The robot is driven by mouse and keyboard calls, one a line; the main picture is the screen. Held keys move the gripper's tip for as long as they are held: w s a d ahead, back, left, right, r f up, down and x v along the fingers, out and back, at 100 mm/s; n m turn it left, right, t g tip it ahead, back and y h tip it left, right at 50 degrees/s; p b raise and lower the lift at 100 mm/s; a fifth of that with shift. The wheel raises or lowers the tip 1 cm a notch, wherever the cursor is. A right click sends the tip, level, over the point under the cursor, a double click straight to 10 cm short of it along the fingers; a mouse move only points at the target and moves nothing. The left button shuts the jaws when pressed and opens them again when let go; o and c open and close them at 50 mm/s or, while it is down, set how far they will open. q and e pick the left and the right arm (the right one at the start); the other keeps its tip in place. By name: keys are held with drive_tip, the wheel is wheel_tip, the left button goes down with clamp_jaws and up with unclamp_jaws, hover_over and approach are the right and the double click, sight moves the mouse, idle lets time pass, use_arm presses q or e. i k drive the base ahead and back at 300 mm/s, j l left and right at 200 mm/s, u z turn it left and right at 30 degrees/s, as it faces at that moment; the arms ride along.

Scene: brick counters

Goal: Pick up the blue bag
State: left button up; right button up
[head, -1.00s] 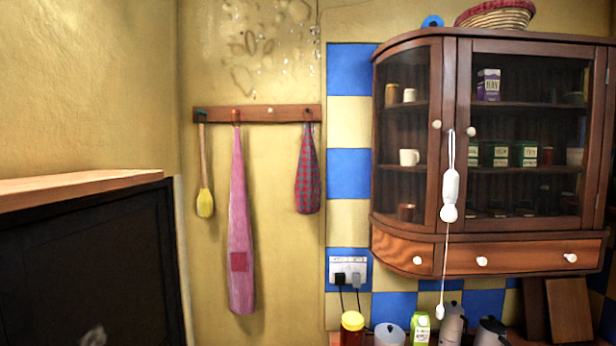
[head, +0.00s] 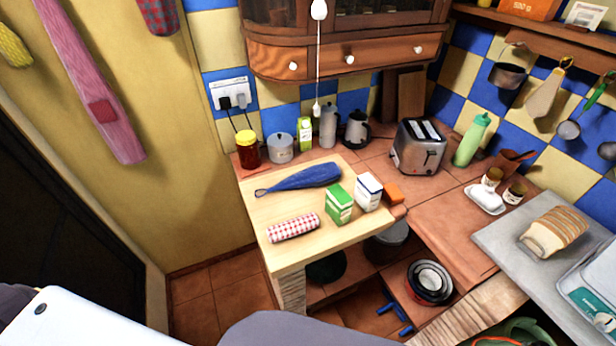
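The blue bag (head: 303,178) is long and narrow, with a thin loop at its left end. It lies flat on the light wooden top (head: 262,212) of the corner counter, towards the back. A green and white box (head: 338,204) and a white and blue box (head: 368,191) stand in front of it to the right. A red-checked cloth roll (head: 293,227) lies in front of it, apart from it. Neither of my grippers is in view.
A red jar with a yellow lid (head: 247,149) and a grey pot (head: 280,148) stand behind the bag. A toaster (head: 418,147) and a green bottle (head: 471,140) stand to the right. Bread (head: 553,232) lies on the right counter. A cupboard drawer (head: 345,54) overhangs the back.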

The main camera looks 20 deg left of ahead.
sight(317, 175)
drive_tip(key=i+j+z, duration=0.1)
drive_tip(key=j+z, duration=0.15)
drive_tip(key=j, duration=0.5)
drive_tip(key=j+z, duration=0.3)
drive_tip(key=j, duration=0.45)
drive_tip(key=i, duration=0.05)
